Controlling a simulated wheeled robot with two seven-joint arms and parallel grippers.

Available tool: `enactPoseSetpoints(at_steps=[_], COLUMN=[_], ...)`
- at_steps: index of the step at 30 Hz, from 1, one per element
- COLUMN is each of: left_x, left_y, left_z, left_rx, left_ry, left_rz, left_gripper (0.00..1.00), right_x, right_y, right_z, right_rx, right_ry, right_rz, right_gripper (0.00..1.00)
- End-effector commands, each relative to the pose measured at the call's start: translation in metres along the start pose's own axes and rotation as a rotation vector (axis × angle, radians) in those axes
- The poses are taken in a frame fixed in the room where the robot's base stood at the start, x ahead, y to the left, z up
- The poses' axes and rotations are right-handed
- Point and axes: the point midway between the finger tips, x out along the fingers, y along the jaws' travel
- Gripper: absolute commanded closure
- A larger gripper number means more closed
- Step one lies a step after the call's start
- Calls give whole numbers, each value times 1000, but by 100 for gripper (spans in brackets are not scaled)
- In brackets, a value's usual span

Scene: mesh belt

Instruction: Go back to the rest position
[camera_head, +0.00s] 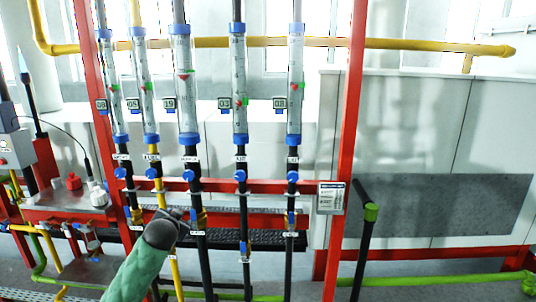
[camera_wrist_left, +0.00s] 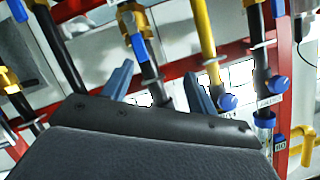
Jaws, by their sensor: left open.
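My left gripper (camera_head: 182,214) is at the end of my green-sleeved arm, which comes up from the bottom of the head view. It is in front of the lower pipes, by the yellow-banded pipe and the black pipe beside it. In the left wrist view the two blue-grey fingers (camera_wrist_left: 158,82) stand apart with nothing clamped between them. A black pipe with a blue valve (camera_wrist_left: 139,46) shows between and beyond the fingers; I cannot tell how near it is. My right gripper is in neither view.
Several clear flow tubes (camera_head: 187,90) with blue caps stand in a red frame (camera_head: 356,110). Blue knobs (camera_head: 240,176) sit below them. A black pipe with a green joint (camera_head: 371,212) stands at the right. A grey box and red fittings (camera_head: 74,182) are at the left.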

Motion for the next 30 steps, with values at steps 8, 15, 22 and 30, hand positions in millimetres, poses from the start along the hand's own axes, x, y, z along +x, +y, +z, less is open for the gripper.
enactPoseSetpoints(at_steps=[8,15,22,30], left_x=[0,-26,-72,-150], left_y=[86,179,261,346], left_z=[105,216,314,418], left_rx=[-84,-148,-199,-253], left_ry=[-189,-374,-524,-692], left_rz=[113,226,320,413], left_gripper=[41,41,41,41], right_x=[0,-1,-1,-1], right_y=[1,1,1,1], right_z=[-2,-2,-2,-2], right_rx=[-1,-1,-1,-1], right_ry=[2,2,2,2], right_rz=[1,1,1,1], right_gripper=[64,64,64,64])
